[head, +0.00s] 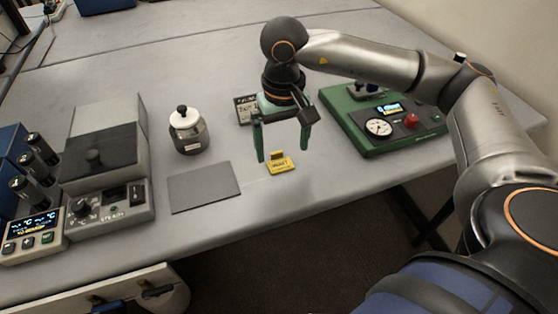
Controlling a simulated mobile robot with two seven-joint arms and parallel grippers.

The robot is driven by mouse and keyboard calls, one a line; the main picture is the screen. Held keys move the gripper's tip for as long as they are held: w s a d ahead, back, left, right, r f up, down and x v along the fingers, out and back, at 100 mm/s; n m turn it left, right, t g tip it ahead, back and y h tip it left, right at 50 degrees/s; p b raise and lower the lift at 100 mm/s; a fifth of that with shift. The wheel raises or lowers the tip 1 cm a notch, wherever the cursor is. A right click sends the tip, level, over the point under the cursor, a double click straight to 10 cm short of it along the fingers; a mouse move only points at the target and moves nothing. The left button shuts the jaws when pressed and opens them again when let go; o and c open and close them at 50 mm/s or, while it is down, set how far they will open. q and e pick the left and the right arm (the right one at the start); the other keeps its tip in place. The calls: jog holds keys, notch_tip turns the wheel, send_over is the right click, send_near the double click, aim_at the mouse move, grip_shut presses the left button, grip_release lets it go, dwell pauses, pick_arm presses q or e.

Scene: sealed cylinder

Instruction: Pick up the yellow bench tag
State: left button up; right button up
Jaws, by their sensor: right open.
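The yellow bench tag (278,165) lies on the grey bench in the head view, a little right of the middle, near the bench's front edge. It has dark lettering and a small raised part at its back. My right gripper (283,157) is open, with green fingers pointing down. Its left fingertip is close to the tag's left side in the picture and its right fingertip is to the upper right of the tag. Whether the fingertips are above the tag or level with it I cannot tell. My left gripper is not in view.
A flat grey plate (204,187) lies left of the tag. A lidded jar (188,132) stands behind it. A small dark sign (244,110) stands behind the gripper. A green gauge box (384,122) is at right. Grey equipment (109,165) and a display unit (33,232) stand at left.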

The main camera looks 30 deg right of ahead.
aim_at(282, 168)
notch_tip(282, 168, down, 5)
jog(key=shift+r, duration=0.1)
jog(key=c, duration=1.4)
jog(key=shift+r, duration=0.1)
jog(key=shift+r, duration=0.65)
jog(key=s+r, duration=0.4)
jog(key=s+r+b, duration=0.1)
jog(key=s+r, duration=0.2)
jog(key=s, duration=0.2)
jog(key=s+r, duration=0.4)
jog(key=s, duration=0.1)
jog(key=shift+d+r, duration=0.25)
jog(key=shift+r, duration=0.05)
